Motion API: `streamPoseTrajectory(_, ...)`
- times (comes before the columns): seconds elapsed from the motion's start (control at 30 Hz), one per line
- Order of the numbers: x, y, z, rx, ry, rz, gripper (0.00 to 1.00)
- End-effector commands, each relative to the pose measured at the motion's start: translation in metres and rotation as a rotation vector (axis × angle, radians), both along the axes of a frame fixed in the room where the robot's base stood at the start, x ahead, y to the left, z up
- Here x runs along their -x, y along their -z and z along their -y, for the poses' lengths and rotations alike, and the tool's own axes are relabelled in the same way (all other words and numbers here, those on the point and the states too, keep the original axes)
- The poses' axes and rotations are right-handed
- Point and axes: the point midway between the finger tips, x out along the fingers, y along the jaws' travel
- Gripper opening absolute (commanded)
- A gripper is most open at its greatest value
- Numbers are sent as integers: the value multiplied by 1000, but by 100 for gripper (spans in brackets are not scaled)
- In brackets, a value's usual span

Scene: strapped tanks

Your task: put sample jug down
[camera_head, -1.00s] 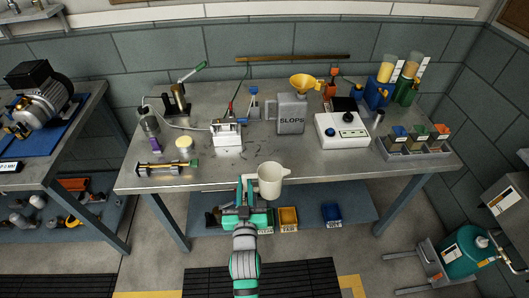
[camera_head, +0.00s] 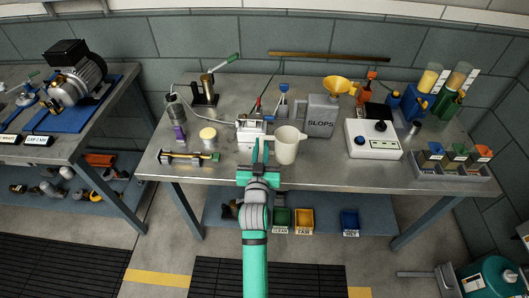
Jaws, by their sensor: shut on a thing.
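The sample jug (camera_head: 286,146) is a cream-white jug with its spout or handle side to the right, upright. It shows over the front middle part of the grey metal workbench (camera_head: 330,172). My gripper (camera_head: 261,153) is just left of the jug, with its fingers pointing away from me, and is shut on the jug's left side. The part of the jug between the fingers is partly hidden. I cannot tell whether the jug's base touches the bench top.
A white control box (camera_head: 373,140) stands to the right. A brass-ended cylinder (camera_head: 190,157) lies left. The front bench top right of the jug is clear.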

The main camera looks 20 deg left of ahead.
Motion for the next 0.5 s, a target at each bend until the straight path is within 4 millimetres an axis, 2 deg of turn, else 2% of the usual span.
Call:
streamPoseTrajectory(0.2, -24, 26, -1, 1, 6, 2, 0)
streamPoseTrajectory(0.43, -33, 36, 0, -1, 9, 3, 0)
streamPoseTrajectory(0.5, -34, 45, 0, 1, 9, 1, 0)
